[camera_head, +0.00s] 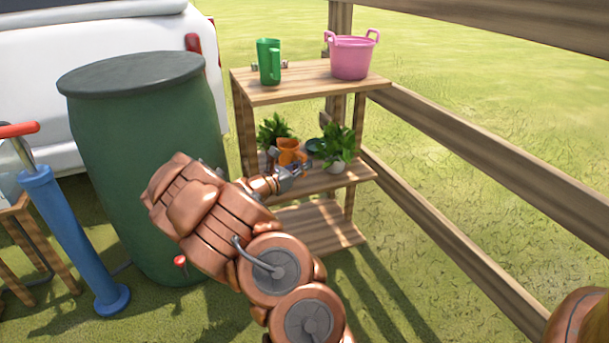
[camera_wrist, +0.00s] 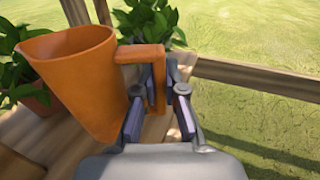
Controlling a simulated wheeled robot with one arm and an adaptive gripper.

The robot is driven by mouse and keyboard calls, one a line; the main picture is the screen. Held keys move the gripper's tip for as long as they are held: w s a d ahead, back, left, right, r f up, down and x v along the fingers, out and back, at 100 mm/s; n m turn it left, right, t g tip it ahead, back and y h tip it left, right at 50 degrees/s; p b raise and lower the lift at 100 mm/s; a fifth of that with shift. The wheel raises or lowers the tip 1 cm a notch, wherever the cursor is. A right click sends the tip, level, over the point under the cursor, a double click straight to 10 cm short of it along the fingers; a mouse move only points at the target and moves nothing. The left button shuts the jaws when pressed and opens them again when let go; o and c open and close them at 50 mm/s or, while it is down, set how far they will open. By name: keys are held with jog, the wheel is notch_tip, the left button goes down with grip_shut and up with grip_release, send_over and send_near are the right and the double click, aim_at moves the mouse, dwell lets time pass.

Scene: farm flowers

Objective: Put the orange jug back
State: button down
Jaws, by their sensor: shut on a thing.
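The orange jug (camera_wrist: 75,85) fills the left of the wrist view, its handle (camera_wrist: 157,80) reaching right between my fingers. My gripper (camera_wrist: 160,105) is shut on that handle. In the head view the orange jug (camera_head: 288,151) shows at the middle board of the wooden shelf (camera_head: 330,178), between two leafy plants. My gripper (camera_head: 295,172) is in front of it there. The jug looks slightly tilted in the wrist view. I cannot tell whether its base touches the board.
Potted plants (camera_head: 273,130) (camera_head: 337,145) stand close on both sides of the jug. A green jug (camera_head: 269,62) and a pink tub (camera_head: 351,57) stand on the top board. A green barrel (camera_head: 145,160) is left of the shelf, and a wooden fence (camera_head: 440,125) runs along the right.

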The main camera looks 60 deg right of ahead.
jog(key=shift+w+d+f+b, duration=0.3)
jog(key=shift+d+f+b, duration=0.35)
jog(key=shift+f, duration=0.25)
jog(key=shift+w+d+f+b, duration=0.25)
jog(key=shift+d+f+b, duration=0.25)
jog(key=shift+f+b, duration=0.3)
jog(key=shift+f, duration=0.2)
jog(key=c, duration=1.2)
grip_release()
jog(key=shift+c, duration=0.2)
